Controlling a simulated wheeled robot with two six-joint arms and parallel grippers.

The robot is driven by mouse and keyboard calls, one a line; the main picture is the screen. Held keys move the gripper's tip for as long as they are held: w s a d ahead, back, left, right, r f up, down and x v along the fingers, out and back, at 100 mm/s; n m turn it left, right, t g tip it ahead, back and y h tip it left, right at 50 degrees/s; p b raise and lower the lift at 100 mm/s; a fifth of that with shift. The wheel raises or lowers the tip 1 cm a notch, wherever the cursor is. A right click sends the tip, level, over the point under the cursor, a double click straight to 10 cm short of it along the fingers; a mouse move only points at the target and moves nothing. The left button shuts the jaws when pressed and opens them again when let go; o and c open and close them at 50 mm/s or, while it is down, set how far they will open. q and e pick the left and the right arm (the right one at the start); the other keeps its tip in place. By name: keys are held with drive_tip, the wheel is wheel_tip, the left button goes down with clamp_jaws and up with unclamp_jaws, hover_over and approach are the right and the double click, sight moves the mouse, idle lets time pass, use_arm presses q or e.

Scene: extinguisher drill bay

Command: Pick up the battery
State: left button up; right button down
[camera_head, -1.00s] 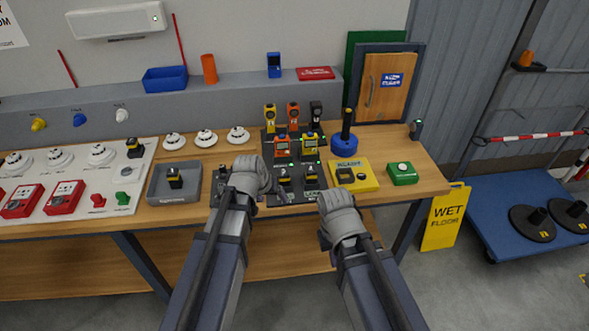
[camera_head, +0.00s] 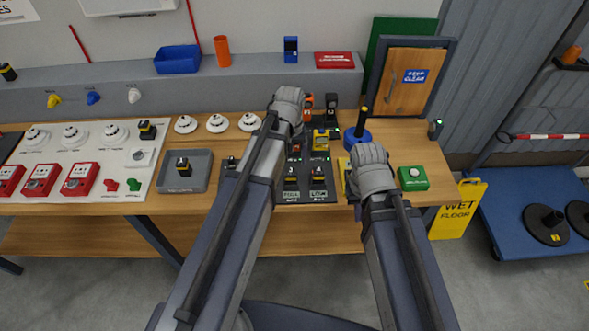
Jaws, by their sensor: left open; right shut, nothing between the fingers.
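Several black batteries with yellow bands are in view. Two batteries (camera_head: 291,177) (camera_head: 318,177) sit at the front of the dark charging station (camera_head: 305,192). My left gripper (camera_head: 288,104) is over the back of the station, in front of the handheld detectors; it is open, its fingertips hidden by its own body. My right gripper (camera_head: 369,168) is shut and empty, over the yellow box (camera_head: 347,183), which it mostly hides.
White smoke detectors (camera_head: 218,123) and red call points (camera_head: 80,179) lie to the left. A blue round-based tool (camera_head: 356,137) stands behind my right gripper. A green box (camera_head: 412,178) is right of it. Bare wood shows at the right end of the bench (camera_head: 433,168).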

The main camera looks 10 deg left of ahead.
sight(291, 171)
use_arm(q)
drive_tip(key=shift+s+f, duration=0.1)
drive_tip(key=shift+f, duration=0.1)
wheel_tip(291, 171, down, 2)
drive_tip(key=b, duration=0.2)
drive_tip(key=shift+f+b, duration=0.2)
drive_tip(key=shift+b, duration=0.1)
wheel_tip(291, 171, down, 5)
drive_tip(key=b, duration=0.5)
drive_tip(key=shift+a+f, duration=0.1)
drive_tip(key=shift+f, duration=0.05)
drive_tip(key=shift+c, duration=0.3)
clamp_jaws()
